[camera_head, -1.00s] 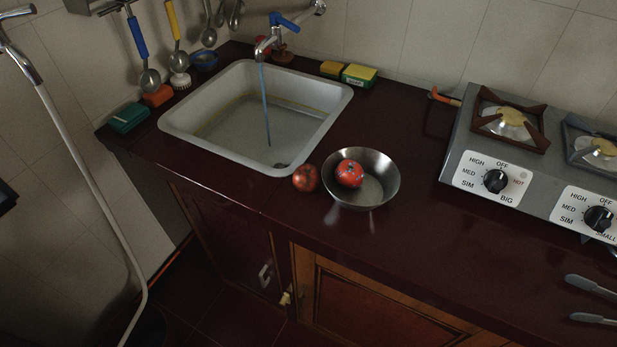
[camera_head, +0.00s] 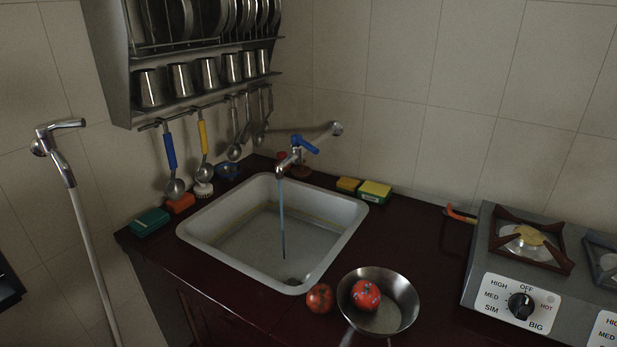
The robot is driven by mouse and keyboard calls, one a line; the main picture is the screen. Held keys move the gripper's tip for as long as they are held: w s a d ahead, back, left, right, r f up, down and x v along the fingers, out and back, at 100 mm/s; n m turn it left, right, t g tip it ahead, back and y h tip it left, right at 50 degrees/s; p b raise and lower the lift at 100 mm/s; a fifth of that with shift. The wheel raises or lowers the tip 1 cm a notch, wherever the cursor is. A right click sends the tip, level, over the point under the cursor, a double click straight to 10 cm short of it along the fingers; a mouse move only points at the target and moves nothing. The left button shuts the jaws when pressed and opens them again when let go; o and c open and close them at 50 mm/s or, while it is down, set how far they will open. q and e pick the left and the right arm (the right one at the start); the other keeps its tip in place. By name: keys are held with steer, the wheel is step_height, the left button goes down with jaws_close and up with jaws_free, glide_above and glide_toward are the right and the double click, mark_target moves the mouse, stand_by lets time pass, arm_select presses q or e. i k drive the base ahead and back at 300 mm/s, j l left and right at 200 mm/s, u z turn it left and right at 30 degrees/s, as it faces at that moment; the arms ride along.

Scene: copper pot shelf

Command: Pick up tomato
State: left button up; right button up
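Two round red fruits show near the front of the dark red counter, right of the sink. One bright red fruit with a dark, star-like mark on top (camera_head: 366,294) sits inside a shiny steel bowl (camera_head: 404,297); it looks like a tomato. A darker red fruit (camera_head: 320,298) sits on the counter just left of the bowl; I cannot tell whether it is a tomato or an apple. Neither of my grippers shows in the head view.
A sink (camera_head: 345,207) with running tap water (camera_head: 283,230) lies behind the fruits. A stove (camera_head: 500,275) stands right. Sponges (camera_head: 374,192) sit at the back; ladles (camera_head: 174,188) hang below a dish rack (camera_head: 200,60). Bare counter (camera_head: 430,245) separates sink and stove.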

mark_target(321, 299)
steer(key=k+l+u, duration=0.2)
steer(key=u, duration=0.2)
steer(key=k+l+u, duration=0.2)
steer(key=u, duration=0.2)
